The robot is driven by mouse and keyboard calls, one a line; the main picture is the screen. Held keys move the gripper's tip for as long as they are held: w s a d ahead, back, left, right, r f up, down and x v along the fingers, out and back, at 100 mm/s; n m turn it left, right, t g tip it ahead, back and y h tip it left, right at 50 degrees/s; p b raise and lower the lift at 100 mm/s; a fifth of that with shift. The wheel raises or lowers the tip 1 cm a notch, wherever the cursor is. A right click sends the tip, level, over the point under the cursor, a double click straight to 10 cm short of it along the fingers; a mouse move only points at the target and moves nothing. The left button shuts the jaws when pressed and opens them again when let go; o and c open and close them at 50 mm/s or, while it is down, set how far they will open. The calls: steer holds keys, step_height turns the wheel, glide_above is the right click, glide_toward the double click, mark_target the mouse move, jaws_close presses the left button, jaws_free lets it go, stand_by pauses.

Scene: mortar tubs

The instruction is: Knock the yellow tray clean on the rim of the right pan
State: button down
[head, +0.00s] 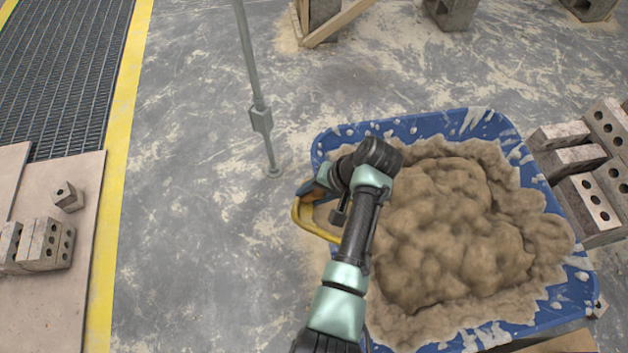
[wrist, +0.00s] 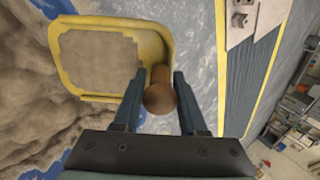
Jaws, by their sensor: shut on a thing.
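My gripper (wrist: 158,92) is shut on the brown wooden handle (wrist: 160,98) of the yellow tray (wrist: 152,45). In the wrist view, a flat layer of grey-brown mortar (wrist: 98,62) covers the middle of the tray and the yellow border shows around it. In the head view, the tray (head: 303,224) is seen edge-on at the left rim of a blue pan (head: 345,133), partly hidden by my arm. I cannot tell whether it touches the rim. The pan is heaped with brown mortar (head: 450,230). Only this one pan is in view.
A thin grey post (head: 258,100) stands on the floor left of the pan. Hollow blocks (head: 590,190) are stacked close to the pan's right side. More blocks (head: 42,245) sit on boards at the left, beside a yellow floor stripe (head: 118,150). The floor between is clear.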

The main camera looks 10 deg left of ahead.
steer(key=shift+w+a+f+b, duration=0.1)
steer(key=shift+a+f+b, duration=0.1)
steer(key=shift+a+b, duration=0.1)
step_height(320, 180, down, 4)
steer(key=b, duration=0.4)
steer(key=shift+d, duration=0.15)
step_height(320, 180, down, 6)
steer(key=b, duration=0.4)
steer(key=shift+r, duration=0.15)
step_height(320, 180, up, 6)
steer(key=p, duration=0.5)
steer(key=shift+r+p, duration=0.1)
steer(key=shift+p, duration=0.3)
